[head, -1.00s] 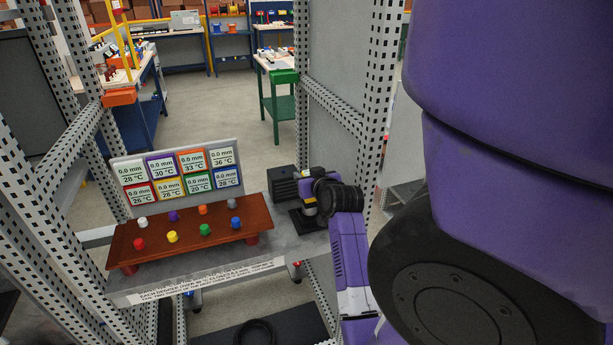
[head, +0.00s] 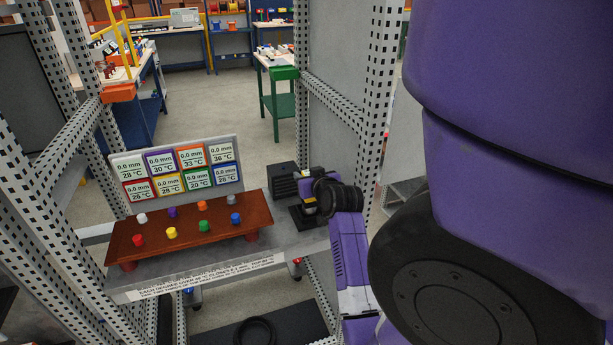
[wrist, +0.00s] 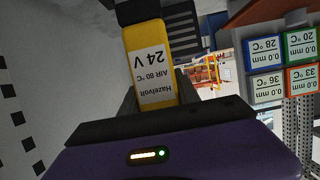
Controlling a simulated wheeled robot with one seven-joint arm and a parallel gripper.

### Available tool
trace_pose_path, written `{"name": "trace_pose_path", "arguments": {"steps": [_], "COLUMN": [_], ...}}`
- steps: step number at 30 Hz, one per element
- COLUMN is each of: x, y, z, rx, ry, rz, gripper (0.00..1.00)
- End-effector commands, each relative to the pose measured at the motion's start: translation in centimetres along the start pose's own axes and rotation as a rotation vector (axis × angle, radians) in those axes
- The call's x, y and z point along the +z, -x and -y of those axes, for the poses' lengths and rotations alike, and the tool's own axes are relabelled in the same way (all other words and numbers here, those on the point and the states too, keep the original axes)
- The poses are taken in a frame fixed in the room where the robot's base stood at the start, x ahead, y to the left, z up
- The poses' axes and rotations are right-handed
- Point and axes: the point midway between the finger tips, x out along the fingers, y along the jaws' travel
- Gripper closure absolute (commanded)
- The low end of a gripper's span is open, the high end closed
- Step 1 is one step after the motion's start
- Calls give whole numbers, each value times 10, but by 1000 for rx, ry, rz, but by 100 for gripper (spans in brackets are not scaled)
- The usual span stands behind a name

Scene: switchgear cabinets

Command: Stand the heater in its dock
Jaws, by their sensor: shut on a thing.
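The heater (wrist: 150,60) is a yellow block with a white label reading Hazelvolt, AIR 80 °C, 24 V. My gripper (wrist: 150,104) is shut on it in the wrist view; the fingertips are dark and partly hidden by the heater. In the head view my gripper (head: 318,192) is at the right end of the grey shelf, with a little of the yellow heater (head: 310,201) showing. A black base (head: 304,218), possibly the dock, lies directly below. I cannot tell whether the heater touches it.
A black ribbed box (head: 283,182) stands just behind the gripper. A brown bench (head: 190,243) with several coloured knobs and a panel of readout cards (head: 180,168) fill the shelf's left. Perforated posts (head: 378,110) flank the shelf.

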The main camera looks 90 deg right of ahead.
Motion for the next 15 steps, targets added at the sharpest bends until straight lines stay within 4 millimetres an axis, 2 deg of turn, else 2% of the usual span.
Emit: {"name": "trace_pose_path", "arguments": {"steps": [15], "x": [2], "y": [-1], "z": [0], "rx": [0], "ry": [0], "rz": [-4], "gripper": [100]}}
